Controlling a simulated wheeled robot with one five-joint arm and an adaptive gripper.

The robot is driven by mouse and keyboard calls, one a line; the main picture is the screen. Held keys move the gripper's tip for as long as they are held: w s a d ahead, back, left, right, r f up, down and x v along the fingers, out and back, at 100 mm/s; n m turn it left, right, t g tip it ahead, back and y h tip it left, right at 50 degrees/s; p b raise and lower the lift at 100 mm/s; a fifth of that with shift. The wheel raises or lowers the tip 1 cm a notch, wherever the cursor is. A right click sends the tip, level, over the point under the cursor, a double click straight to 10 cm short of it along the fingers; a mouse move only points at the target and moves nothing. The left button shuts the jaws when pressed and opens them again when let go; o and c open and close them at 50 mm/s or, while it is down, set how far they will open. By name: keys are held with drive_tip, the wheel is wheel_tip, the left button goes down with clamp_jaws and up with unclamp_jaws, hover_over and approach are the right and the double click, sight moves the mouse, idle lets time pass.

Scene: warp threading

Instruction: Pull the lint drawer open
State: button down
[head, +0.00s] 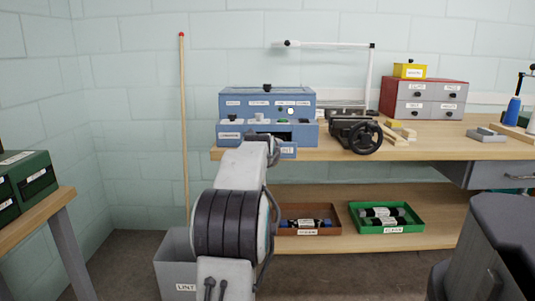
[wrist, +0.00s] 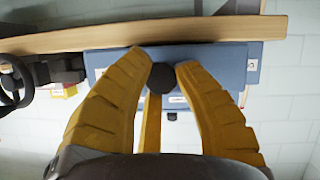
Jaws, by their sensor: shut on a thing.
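The lint drawer (head: 288,151) is a blue front with a white LINT label, low on the blue machine (head: 267,100). Its front shows against the table's front edge, mostly hidden behind my arm. In the wrist view the blue drawer front (wrist: 112,62) lies just beyond my gripper (wrist: 163,68). The yellow fingers are shut on a dark round knob (wrist: 160,80), one finger to each side and one behind it. My gripper is hidden by my arm in the head view. How far the drawer stands out cannot be told.
A black handwheel (head: 362,137) stands right of the machine on the wooden table (head: 450,150). A grey LINT bin (head: 173,262) stands on the floor, with a thin pole (head: 184,120) behind it. Brown and green trays (head: 388,229) lie on the lower shelf.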

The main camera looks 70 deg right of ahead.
drive_tip(key=shift+s+a+f+b, duration=0.2)
drive_tip(key=shift+a+b, duration=0.1)
drive_tip(key=shift+a, duration=0.45)
drive_tip(key=shift+s+a+f+b, duration=0.15)
drive_tip(key=shift+a+b, duration=0.1)
drive_tip(key=shift+a, duration=0.45)
drive_tip(key=shift+r, duration=0.1)
drive_tip(key=c, duration=0.9)
unclamp_jaws()
drive_tip(key=shift+r, duration=0.1)
drive_tip(key=shift+r, duration=0.1)
drive_tip(key=v, duration=1.1)
drive_tip(key=shift+s+a+r, duration=0.1)
drive_tip(key=shift+a, duration=0.3)
